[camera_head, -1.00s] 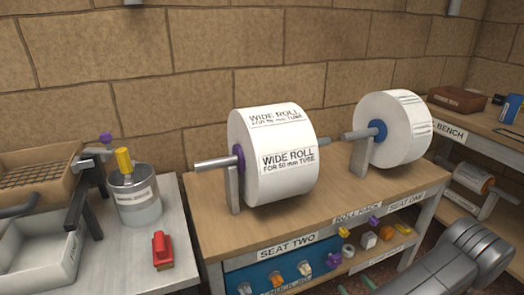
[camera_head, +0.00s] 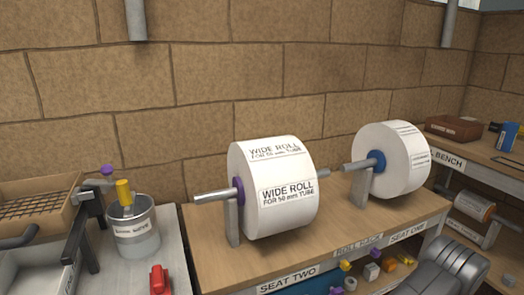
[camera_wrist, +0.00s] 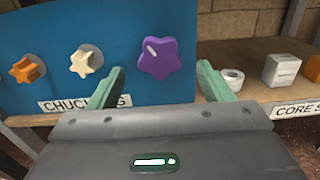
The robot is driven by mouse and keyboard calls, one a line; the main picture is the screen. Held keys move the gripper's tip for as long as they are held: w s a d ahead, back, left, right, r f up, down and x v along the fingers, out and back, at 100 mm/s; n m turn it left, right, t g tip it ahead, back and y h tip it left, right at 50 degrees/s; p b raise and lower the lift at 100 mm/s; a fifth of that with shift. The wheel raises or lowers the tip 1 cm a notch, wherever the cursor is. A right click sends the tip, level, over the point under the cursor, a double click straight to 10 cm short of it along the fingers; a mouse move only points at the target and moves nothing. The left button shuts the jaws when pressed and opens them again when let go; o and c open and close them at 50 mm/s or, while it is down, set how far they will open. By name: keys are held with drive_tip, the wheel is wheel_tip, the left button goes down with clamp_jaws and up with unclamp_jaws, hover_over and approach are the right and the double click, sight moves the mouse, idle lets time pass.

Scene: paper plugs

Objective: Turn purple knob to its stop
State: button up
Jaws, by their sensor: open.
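The purple star-shaped knob (camera_wrist: 162,58) sits on a blue panel (camera_wrist: 125,25) in the wrist view. It has a white mark on its upper left. My gripper (camera_wrist: 158,80) is open, with one pale green finger to the left of the knob and one to the right, both lower in the picture. The fingers appear apart from the knob, and nothing is between them. In the head view a purple knob (camera_head: 336,291) is just visible at the bottom edge; my gripper is out of that view.
A cream knob (camera_wrist: 86,61) and an orange knob (camera_wrist: 27,69) are left of the purple one. A shelf at right holds a white ring (camera_wrist: 232,77) and a white box (camera_wrist: 281,70).

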sight(335, 292)
drive_tip(key=m+p, duration=0.3)
drive_tip(key=m, duration=2)
drive_tip(key=shift+m, duration=0.4)
drive_tip(key=shift+x, duration=2)
drive_tip(key=c, duration=1)
drive_tip(key=shift+o, duration=0.2)
drive_tip(key=shift+b, duration=0.3)
